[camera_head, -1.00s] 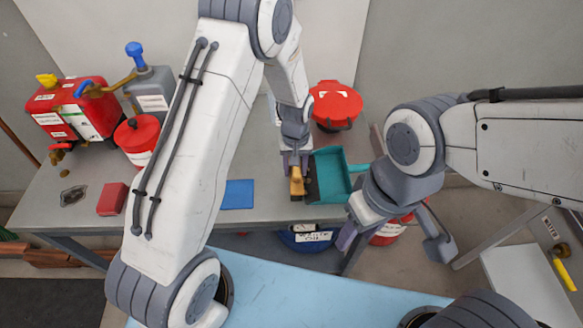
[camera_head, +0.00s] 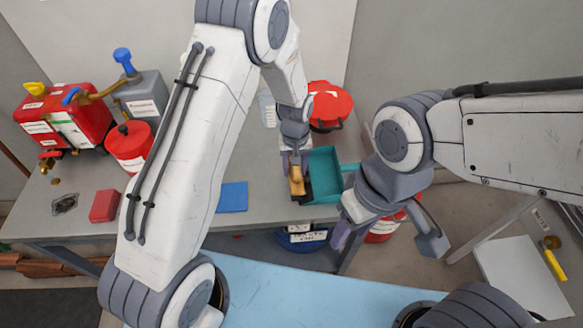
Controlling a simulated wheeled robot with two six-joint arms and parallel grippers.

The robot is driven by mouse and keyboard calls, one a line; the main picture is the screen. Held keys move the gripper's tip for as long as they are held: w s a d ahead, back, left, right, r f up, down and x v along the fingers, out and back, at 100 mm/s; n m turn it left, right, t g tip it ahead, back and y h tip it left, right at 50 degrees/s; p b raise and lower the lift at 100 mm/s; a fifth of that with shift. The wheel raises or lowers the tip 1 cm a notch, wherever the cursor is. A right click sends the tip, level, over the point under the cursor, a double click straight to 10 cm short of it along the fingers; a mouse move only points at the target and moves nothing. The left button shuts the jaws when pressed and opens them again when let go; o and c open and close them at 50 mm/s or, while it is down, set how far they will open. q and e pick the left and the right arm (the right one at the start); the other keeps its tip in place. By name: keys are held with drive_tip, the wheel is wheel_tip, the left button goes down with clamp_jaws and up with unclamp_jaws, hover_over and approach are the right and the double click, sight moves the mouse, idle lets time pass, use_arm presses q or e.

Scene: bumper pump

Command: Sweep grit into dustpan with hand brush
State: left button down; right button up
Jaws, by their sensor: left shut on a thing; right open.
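The teal dustpan (camera_head: 322,178) lies near the right end of the grey workbench, partly hidden by my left gripper and the brush. My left gripper (camera_head: 296,168) points down and is shut on the hand brush (camera_head: 297,183), which has a wooden-coloured handle and dark bristles. The brush is at the dustpan's left side; I cannot tell whether its bristles touch the pan. My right gripper (camera_head: 387,240) is open and empty, in front of the bench's right end and to the right of the dustpan. I cannot make out any grit at this size.
A red-lidded container (camera_head: 328,105) stands behind the dustpan. A blue bucket (camera_head: 300,239) is below the bench.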

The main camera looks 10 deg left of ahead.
use_arm(q)
drive_tip(key=shift+w+d+r, duration=0.1)
drive_tip(key=shift+w+d, duration=0.1)
drive_tip(key=shift+d, duration=0.35)
drive_tip(key=shift+w+d+r, duration=0.1)
drive_tip(key=shift+w+d, duration=0.05)
drive_tip(key=shift+d, duration=0.4)
drive_tip(key=shift+w+d+p, duration=0.1)
drive_tip(key=shift+w+d, duration=0.1)
drive_tip(key=shift+d, duration=0.55)
drive_tip(key=shift+w+d+p, duration=0.1)
drive_tip(key=shift+w+d, duration=0.1)
drive_tip(key=shift+d, duration=0.5)
drive_tip(key=shift+w+d+p, duration=0.1)
drive_tip(key=shift+w+d, duration=0.1)
drive_tip(key=shift+d, duration=0.55)
drive_tip(key=shift+r, duration=0.1)
wheel_tip(320, 180, up, 6)
drive_tip(key=p, duration=0.4)
